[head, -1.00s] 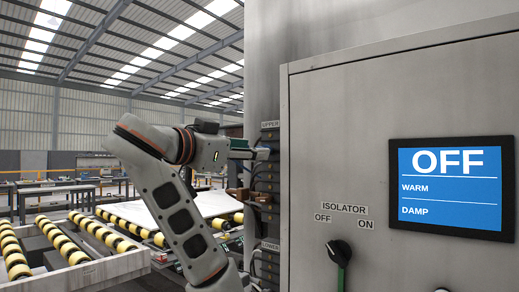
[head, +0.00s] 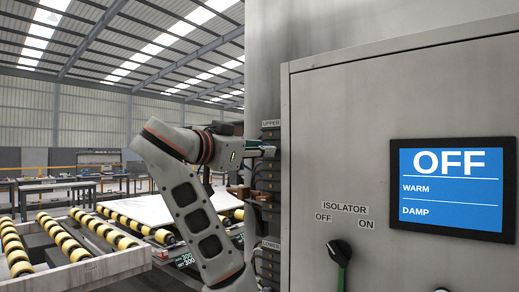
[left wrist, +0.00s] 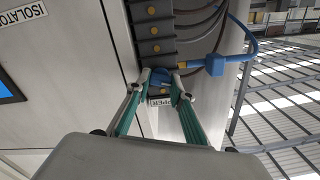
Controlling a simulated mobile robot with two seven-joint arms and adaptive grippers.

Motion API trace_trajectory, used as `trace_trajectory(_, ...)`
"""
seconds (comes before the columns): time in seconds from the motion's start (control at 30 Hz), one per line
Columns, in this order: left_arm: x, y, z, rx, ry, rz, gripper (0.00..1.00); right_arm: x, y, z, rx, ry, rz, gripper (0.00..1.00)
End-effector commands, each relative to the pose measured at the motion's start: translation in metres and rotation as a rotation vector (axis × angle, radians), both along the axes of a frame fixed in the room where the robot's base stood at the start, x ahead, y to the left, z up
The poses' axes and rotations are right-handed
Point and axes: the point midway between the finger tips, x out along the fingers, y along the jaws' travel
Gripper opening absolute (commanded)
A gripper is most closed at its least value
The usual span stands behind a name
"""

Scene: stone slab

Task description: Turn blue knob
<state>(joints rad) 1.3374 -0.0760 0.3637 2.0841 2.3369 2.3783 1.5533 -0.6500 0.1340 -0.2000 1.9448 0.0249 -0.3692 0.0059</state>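No blue knob can be made out in the head view. In the left wrist view a small blue part (left wrist: 160,77), whose shape I cannot make out fully, sits on the cabinet's narrow side by the UPPER label (left wrist: 160,102). The tips of my left gripper (left wrist: 161,83) stand on either side of it; whether they touch it is unclear. In the head view my left gripper (head: 262,151) is at the upper terminals, partly hidden and small. My right gripper is not in view.
The grey cabinet door (head: 340,110) carries a screen (head: 452,188) reading OFF, WARM, DAMP. Below the ISOLATOR label is a black rotary switch with a green handle (head: 341,255). A blue plug with a cable (left wrist: 213,64) is close beside the gripper. Roller conveyors (head: 100,240) stand left.

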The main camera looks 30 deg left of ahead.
Motion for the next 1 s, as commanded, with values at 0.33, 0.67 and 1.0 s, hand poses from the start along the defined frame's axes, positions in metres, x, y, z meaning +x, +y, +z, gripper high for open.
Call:
trace_trajectory(0.33, 0.000, -0.001, -0.002, 0.057, -0.007, -0.002, 0.01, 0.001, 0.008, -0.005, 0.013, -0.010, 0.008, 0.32)
trace_trajectory(0.67, 0.000, -0.003, -0.005, 0.295, -0.025, -0.005, 0.01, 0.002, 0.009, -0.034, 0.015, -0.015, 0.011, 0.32)
trace_trajectory(1.0, 0.001, -0.002, -0.004, 0.619, -0.047, -0.003, 0.01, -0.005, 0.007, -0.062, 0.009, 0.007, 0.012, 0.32)
